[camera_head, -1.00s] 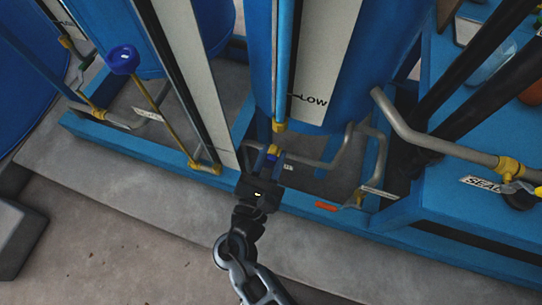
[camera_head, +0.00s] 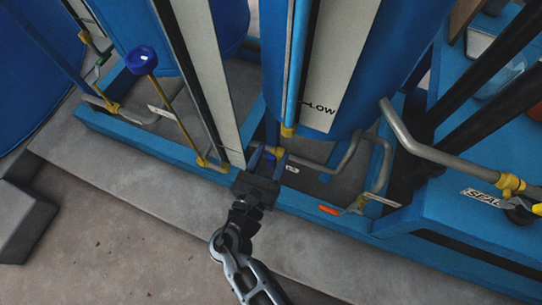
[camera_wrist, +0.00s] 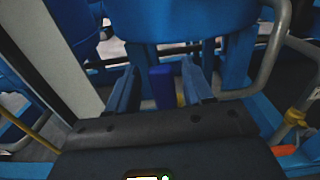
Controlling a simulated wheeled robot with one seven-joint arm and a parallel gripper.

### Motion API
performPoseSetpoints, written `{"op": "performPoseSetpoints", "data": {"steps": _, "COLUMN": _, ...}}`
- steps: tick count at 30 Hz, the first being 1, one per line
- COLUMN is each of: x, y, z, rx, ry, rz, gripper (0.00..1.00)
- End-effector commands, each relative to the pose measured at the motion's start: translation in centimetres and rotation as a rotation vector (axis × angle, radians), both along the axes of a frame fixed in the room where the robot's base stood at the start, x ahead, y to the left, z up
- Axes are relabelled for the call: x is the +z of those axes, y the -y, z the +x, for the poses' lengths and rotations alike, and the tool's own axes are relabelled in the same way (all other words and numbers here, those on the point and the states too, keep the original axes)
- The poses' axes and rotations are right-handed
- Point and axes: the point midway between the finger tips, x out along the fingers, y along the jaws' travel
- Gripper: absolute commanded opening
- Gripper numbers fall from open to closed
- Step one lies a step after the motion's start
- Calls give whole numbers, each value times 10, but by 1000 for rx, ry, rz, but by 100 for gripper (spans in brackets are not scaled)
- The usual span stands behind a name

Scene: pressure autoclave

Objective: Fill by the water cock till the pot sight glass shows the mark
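A blue pot (camera_head: 345,110) stands on a blue frame, with a white scale board (camera_head: 340,60) marked LOW (camera_head: 320,107). Its sight glass (camera_head: 299,60) is a narrow tube, blue along the part in view, ending in a yellow fitting (camera_head: 287,131). Below it is a small blue handle (camera_head: 269,157), probably a cock; its label is too small to read. My gripper (camera_head: 268,162) is open at the handle. In the wrist view the handle (camera_wrist: 161,88) stands between the two spread fingers, with gaps on both sides.
A blue round knob (camera_head: 141,60) on a yellow stem stands at the left, near another white scale board (camera_head: 205,75). Grey bent pipes (camera_head: 430,150) and a SEAL label (camera_head: 482,198) are at the right.

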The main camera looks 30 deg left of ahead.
Motion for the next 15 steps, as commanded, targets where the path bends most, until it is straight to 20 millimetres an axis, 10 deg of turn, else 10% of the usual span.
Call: {"op": "performPoseSetpoints", "data": {"steps": 15, "x": 0, "y": 2, "z": -36, "rx": 1, "ry": -1, "rz": 0, "gripper": 51}}
